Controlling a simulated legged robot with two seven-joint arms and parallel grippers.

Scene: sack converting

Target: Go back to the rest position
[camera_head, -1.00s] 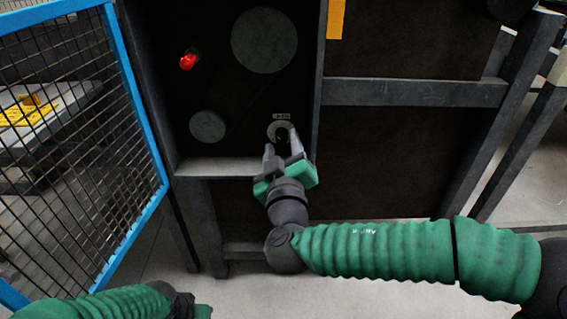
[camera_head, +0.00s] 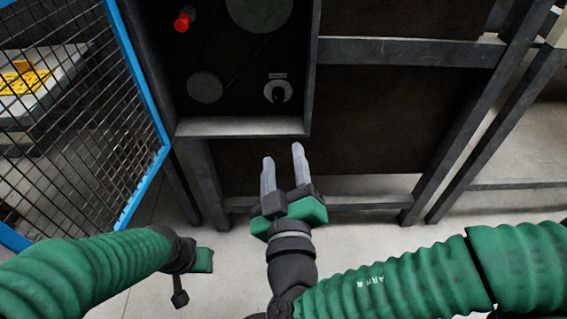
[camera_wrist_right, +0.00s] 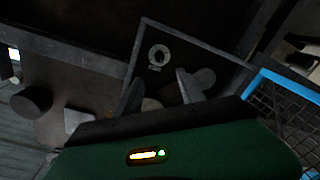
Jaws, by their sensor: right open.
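My right gripper (camera_head: 284,170) is open and empty, its two grey fingers pointing up the picture, below and apart from the dark panel. It also shows in the right wrist view (camera_wrist_right: 158,92), with the panel beyond its fingers. A round, pale-ringed switch with a dark knob (camera_head: 278,92) sits low on the panel's right side; it also shows in the right wrist view (camera_wrist_right: 158,56).
A red button (camera_head: 184,20) and round discs sit on the panel. A grey ledge (camera_head: 240,126) runs under it. A blue-framed mesh fence (camera_head: 141,88) stands at the left. Dark machine legs (camera_head: 412,204) stand at the right. Bare floor (camera_head: 180,295) lies in front.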

